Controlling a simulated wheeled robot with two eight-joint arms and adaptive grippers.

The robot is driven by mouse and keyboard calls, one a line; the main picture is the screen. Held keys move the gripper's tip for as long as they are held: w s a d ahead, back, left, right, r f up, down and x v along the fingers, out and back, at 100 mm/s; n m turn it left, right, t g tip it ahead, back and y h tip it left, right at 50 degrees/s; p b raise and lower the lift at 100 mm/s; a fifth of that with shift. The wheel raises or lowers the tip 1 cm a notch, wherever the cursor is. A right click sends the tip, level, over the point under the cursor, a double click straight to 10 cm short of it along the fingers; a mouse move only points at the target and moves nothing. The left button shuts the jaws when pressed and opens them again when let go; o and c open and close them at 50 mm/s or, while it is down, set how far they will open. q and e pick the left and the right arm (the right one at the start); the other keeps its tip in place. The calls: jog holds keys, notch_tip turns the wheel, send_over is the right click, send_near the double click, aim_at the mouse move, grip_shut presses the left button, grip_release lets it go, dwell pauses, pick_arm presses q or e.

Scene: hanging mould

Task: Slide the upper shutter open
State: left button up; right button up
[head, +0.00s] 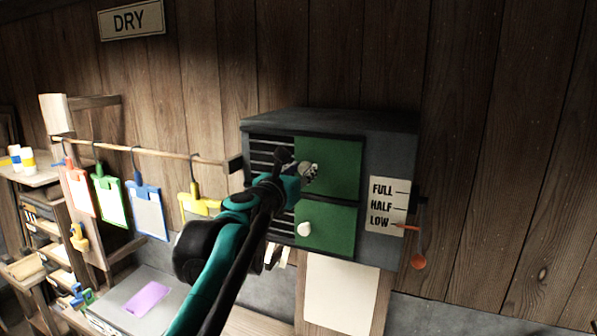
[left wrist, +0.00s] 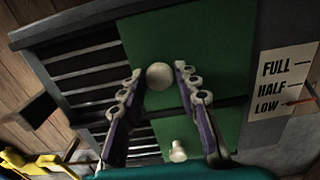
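The upper shutter (head: 337,165) is a green panel in the upper front of a grey box on the wall, with dark slats bare to its left. It also shows in the left wrist view (left wrist: 212,40). Its round pale knob (left wrist: 160,76) sits near its left edge. My left gripper (head: 306,172) is at this knob and partly hides it in the head view. In the left wrist view, its two fingers (left wrist: 159,70) are apart, one on each side of the knob, with gaps showing. I cannot tell how deep the knob sits between them. My right gripper is not in view.
The lower green shutter (head: 341,229) has its own white knob (head: 304,229) just below. A FULL, HALF, LOW label (head: 388,205) and a red-ended lever (head: 417,262) are at the right. Coloured clipboards (head: 150,212) hang on a rail to the left.

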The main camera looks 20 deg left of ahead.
pick_arm(q)
jog(key=shift+o, duration=0.9)
jog(key=shift+d, duration=0.35)
jog(key=shift+s+a, duration=0.2)
jog(key=s, duration=1.1)
jog(key=shift+s+a, duration=0.25)
jog(key=shift+s, duration=0.05)
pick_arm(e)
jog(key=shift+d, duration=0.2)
